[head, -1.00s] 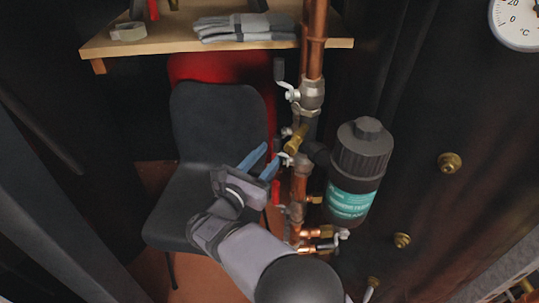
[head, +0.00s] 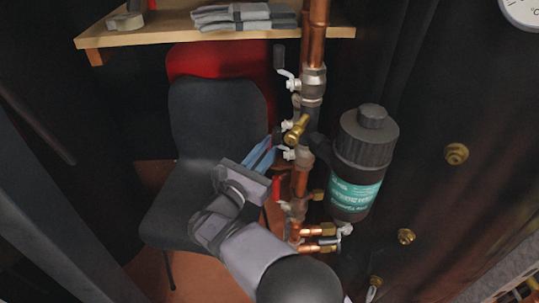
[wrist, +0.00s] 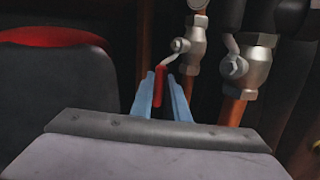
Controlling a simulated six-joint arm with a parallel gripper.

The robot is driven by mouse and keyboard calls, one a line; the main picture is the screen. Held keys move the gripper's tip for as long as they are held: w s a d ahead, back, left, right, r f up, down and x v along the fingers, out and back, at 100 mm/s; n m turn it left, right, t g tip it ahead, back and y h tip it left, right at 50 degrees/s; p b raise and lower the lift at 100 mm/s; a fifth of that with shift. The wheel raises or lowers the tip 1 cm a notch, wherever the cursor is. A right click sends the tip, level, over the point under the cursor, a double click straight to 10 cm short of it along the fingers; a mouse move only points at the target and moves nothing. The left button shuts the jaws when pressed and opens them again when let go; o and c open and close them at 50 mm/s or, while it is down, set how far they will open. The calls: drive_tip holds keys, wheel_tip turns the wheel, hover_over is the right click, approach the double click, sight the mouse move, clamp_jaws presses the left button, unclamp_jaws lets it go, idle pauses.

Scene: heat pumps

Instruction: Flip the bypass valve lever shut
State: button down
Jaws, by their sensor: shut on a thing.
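My gripper (head: 264,152) is at the left side of the copper pipe run, its two blue fingers close together. In the wrist view the fingers (wrist: 163,92) are shut on a red lever handle (wrist: 160,84). A pale metal arm joins this handle to a silver valve (wrist: 188,46) on a copper pipe. The handle hangs to the lower left of the valve stem. In the head view the fingers hide most of the held handle beside the valve (head: 291,153). Another red handle (head: 277,187) shows lower down, right of the gripper body. I cannot read any valve label.
A black filter canister (head: 362,160) with a teal label stands right of the pipes. A valve with a dark lever (head: 279,57) is higher up. A black chair (head: 215,110) is behind the gripper. A wooden shelf (head: 150,38) with grey gloves (head: 245,16) is at the back.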

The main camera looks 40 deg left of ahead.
drive_tip(key=m+t+b, duration=0.1)
drive_tip(key=b, duration=0.1)
drive_tip(key=w+a+m+t+b, duration=0.1)
drive_tip(key=b, duration=0.1)
drive_tip(key=shift+f+t+b, duration=0.1)
drive_tip(key=shift+t+b, duration=0.25)
drive_tip(key=shift+t, duration=0.05)
drive_tip(key=c, duration=1.7)
unclamp_jaws()
drive_tip(key=p+v, duration=0.1)
drive_tip(key=v, duration=0.6)
drive_tip(key=shift+s, duration=0.15)
drive_tip(key=shift+c, duration=0.7)
